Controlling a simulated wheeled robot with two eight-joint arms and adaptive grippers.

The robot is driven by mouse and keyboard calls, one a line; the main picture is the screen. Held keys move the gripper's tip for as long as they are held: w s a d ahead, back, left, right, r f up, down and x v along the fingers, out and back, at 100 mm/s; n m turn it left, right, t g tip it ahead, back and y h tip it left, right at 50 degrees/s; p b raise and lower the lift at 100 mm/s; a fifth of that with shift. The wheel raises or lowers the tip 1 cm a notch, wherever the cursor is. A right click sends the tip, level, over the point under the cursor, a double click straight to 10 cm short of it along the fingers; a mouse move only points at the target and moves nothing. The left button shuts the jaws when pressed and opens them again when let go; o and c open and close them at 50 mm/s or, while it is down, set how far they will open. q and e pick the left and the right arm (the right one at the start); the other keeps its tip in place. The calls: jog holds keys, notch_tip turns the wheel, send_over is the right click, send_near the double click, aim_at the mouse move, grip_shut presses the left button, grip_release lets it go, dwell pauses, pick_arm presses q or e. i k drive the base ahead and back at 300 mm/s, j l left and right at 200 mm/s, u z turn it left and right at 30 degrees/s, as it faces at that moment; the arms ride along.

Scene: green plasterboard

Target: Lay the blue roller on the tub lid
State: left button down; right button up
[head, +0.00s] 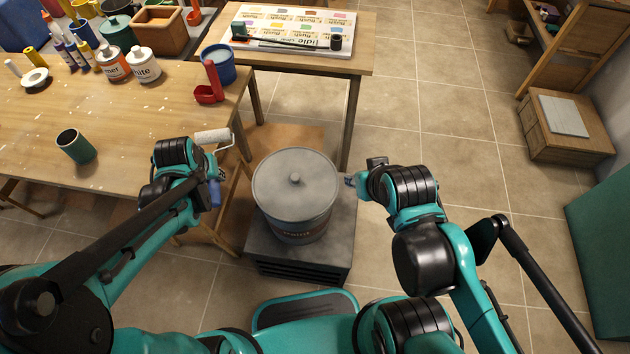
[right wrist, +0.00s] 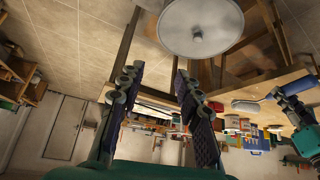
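The blue roller (head: 215,192) has a blue handle and a white sleeve (head: 213,136). My left gripper (head: 211,179) is shut on its handle and holds it in the air, left of the tub. The white sleeve also shows in the right wrist view (right wrist: 246,106). The grey round tub lid (head: 272,182), with a small knob, sits on the tub (head: 300,231); nothing lies on it. It also shows at the top of the right wrist view (right wrist: 178,38). My right gripper (head: 350,180) is right of the lid, its fingers apart and empty in the right wrist view (right wrist: 157,78).
The tub stands on a dark grey crate (head: 300,268). A wooden table (head: 130,115) at left holds a green cup (head: 75,146), paint bottles and a red holder (head: 209,92). Another table (head: 358,62) stands behind.

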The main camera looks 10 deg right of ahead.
aim_at(308, 184)
jog(key=l+u, duration=0.25)
jog(key=l, duration=0.6)
jog(key=k+l+u, duration=0.2)
jog(key=l, duration=0.6)
jog(key=i+l, duration=0.05)
jog(key=i, duration=0.05)
